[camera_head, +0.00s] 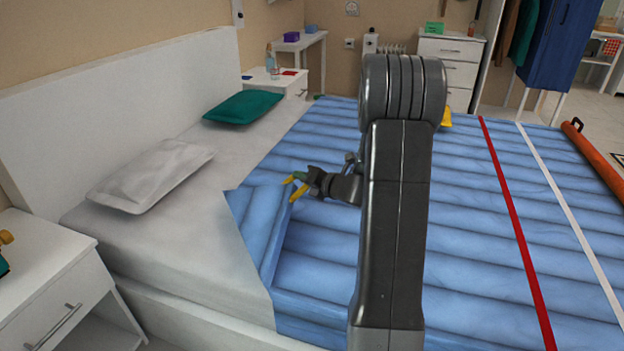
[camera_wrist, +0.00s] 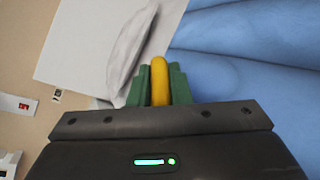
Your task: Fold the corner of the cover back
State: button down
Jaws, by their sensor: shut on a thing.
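The blue quilted cover (camera_head: 340,250) lies over most of the bed. Its near left part is turned up into a flap (camera_head: 258,225), baring the white sheet beside it. My gripper (camera_head: 296,184) is at the flap's upper right edge. Its green fingers are shut on a yellow tab (camera_head: 297,194), which also shows between the fingers in the wrist view (camera_wrist: 159,82). Whether the tab joins the flap is too small to tell. The cover also fills the right of the wrist view (camera_wrist: 250,40).
A grey pillow (camera_head: 152,175) and a green pillow (camera_head: 243,107) lie along the headboard (camera_head: 120,100). White nightstands stand at the near left (camera_head: 50,285) and far side (camera_head: 292,84) of the bed. A yellow thing (camera_head: 446,117) lies at the cover's far side. An orange roll (camera_head: 592,158) is at right.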

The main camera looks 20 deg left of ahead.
jog(key=s+a+r, duration=0.1)
jog(key=s+a+r+n+p, duration=0.1)
jog(key=r, duration=0.1)
jog(key=s+a+r+n+h+p, duration=0.1)
jog(key=r, duration=0.1)
jog(key=shift+s+a, duration=0.2)
jog(key=shift+s, duration=0.2)
jog(key=shift+s+a+r, duration=0.5)
jog(key=shift+s+a, duration=0.05)
jog(key=shift+s, duration=0.1)
jog(key=c, duration=1.3)
grip_release()
jog(key=shift+c, duration=0.2)
jog(key=p+v, duration=0.3)
jog(key=v, duration=1)
jog(key=shift+s+d, duration=0.2)
jog(key=shift+s, duration=0.2)
jog(key=shift+r, duration=0.1)
